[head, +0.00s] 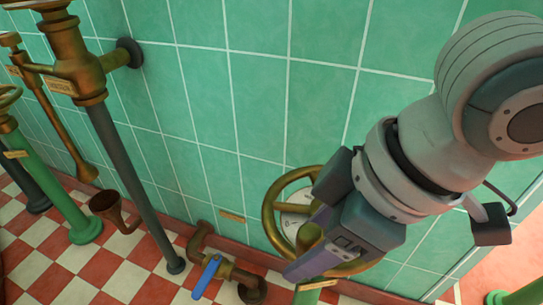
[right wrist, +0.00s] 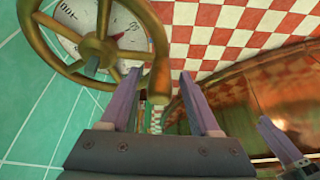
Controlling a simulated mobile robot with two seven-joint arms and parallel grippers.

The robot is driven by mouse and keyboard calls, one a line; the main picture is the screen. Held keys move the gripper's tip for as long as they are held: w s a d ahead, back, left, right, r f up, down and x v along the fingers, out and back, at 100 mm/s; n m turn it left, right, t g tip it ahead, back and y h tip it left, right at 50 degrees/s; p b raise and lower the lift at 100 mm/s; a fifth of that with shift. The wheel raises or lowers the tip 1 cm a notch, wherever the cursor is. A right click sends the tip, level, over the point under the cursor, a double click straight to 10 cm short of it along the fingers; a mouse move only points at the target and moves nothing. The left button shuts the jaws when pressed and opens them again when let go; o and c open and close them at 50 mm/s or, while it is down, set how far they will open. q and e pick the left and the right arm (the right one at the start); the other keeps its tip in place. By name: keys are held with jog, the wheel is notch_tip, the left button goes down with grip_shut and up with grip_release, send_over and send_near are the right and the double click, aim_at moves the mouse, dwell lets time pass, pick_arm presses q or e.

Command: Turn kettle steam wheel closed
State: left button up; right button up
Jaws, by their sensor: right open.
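The brass steam wheel (head: 268,214) is in front of the green tiled wall, low at the centre right of the head view. A white gauge dial (head: 297,197) shows behind its spokes. My right gripper (head: 308,250) is open and reaches over the wheel from the right, hiding part of its rim and hub. Contact cannot be told. My left gripper is not in the head view.
A brass pipe with a blue lever (head: 207,275) is left of the wheel, near the floor. Brass and grey pipes (head: 125,150) stand further left. A curved copper surface (right wrist: 275,85) is at the right of the wrist view. Checkered floor (head: 110,260) shows between the pipes.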

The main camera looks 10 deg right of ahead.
jog(key=shift+a+f, duration=0.1)
jog(key=shift+f, duration=0.1)
grip_shut()
dwell(0.5)
dwell(0.9)
